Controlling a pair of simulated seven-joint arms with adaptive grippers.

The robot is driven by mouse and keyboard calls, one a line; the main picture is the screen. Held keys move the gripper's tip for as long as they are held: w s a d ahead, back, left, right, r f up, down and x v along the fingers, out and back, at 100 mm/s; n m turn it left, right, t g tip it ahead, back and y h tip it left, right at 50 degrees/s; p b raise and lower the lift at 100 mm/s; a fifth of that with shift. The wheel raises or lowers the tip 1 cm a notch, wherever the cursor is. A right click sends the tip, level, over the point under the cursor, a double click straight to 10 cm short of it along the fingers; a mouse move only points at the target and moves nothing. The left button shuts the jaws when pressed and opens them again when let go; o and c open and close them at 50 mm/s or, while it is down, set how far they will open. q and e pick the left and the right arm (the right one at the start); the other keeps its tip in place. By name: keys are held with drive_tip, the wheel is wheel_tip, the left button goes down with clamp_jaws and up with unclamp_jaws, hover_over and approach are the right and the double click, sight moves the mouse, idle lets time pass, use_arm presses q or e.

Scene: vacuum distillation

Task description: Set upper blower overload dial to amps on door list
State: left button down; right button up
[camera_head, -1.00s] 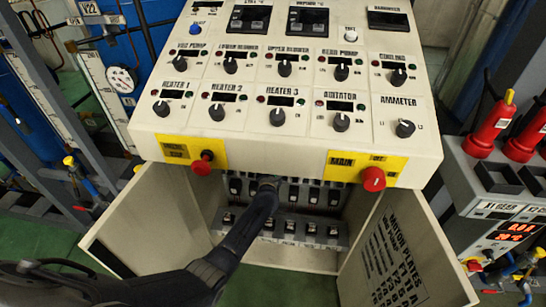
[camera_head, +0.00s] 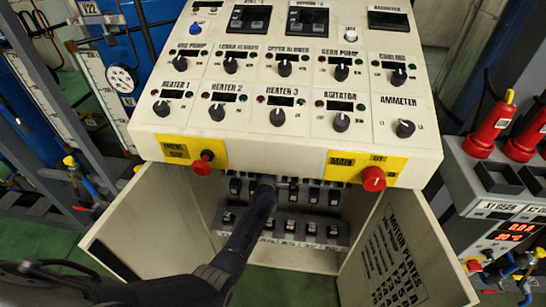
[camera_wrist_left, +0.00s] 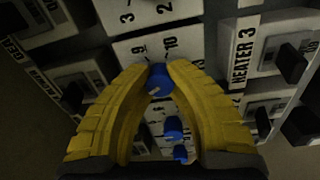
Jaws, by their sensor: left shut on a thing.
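My left gripper (camera_wrist_left: 159,72) has its yellow fingers closed around a small blue dial (camera_wrist_left: 158,84) on a white face with black numbers, among them 2, 3, 9 and 10. I cannot make out the dial's exact setting. Two more blue dials (camera_wrist_left: 173,128) show beyond it between the fingers. In the head view my left arm reaches into the open cabinet (camera_head: 330,258) under the console, and its fingers are hidden there. The door list (camera_head: 392,250), headed MOTOR PLATES, is on the inside of the right door; its lines are too small to read surely. My right gripper is not in view.
Rows of dark switches (camera_head: 290,228) fill the cabinet. The left door (camera_head: 150,225) stands open. A HEATER 3 label (camera_wrist_left: 243,52) is close to the right finger.

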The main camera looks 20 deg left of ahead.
use_arm(q)
drive_tip(key=m, duration=0.5)
drive_tip(key=shift+f, duration=0.1)
drive_tip(key=shift+m, duration=0.3)
idle(0.4)
drive_tip(key=c, duration=1.1)
unclamp_jaws()
drive_tip(key=s, duration=0.4)
drive_tip(key=s+d, duration=0.1)
drive_tip(key=s, duration=0.7)
drive_tip(key=shift+d+f, duration=0.1)
drive_tip(key=shift+d, duration=0.15)
